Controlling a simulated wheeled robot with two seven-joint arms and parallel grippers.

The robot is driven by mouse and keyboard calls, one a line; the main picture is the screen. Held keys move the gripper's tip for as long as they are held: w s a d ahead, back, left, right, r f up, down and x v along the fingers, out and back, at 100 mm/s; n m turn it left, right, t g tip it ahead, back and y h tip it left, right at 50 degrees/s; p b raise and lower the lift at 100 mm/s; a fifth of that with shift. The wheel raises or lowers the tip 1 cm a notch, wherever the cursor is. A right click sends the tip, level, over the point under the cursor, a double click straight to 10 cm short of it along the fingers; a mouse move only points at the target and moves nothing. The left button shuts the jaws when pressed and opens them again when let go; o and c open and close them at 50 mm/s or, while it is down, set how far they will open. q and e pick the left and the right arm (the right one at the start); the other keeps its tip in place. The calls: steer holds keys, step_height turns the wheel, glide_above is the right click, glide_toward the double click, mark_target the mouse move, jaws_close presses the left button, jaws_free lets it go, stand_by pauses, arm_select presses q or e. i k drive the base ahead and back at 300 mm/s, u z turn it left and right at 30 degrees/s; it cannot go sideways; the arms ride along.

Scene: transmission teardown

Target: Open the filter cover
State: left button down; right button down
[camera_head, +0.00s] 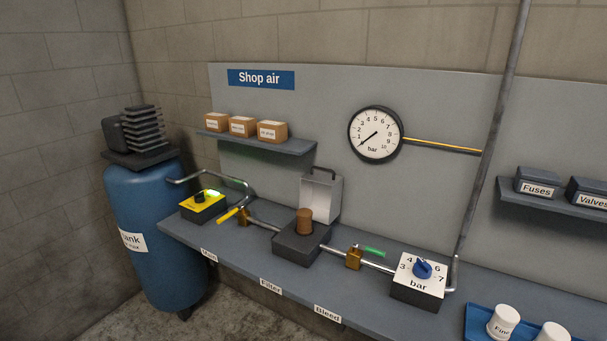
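The filter cover (322,198) is a pale grey box-like piece with a dark handle (319,172). It stands raised behind the dark filter base (302,244), at the middle of the bench. In front of it, the brown cylindrical filter element (304,222) stands upright on the base, exposed to view. How the cover joins the base is too small to tell. Neither of my grippers is in view.
A pipe line along the bench (225,255) links a yellow switch box (203,206), yellow-handled valve (230,214), green-handled brass valve (355,258) and blue-knobbed regulator (418,277). A blue tray (478,327) holds white jars at lower right. Shelves (275,146) are above. A blue tank (152,235) stands left.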

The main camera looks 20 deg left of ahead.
mark_target(321, 192)
steer(key=k, duration=0.35)
steer(key=u, duration=1.65)
steer(key=i, duration=0.95)
steer(key=u, duration=0.05)
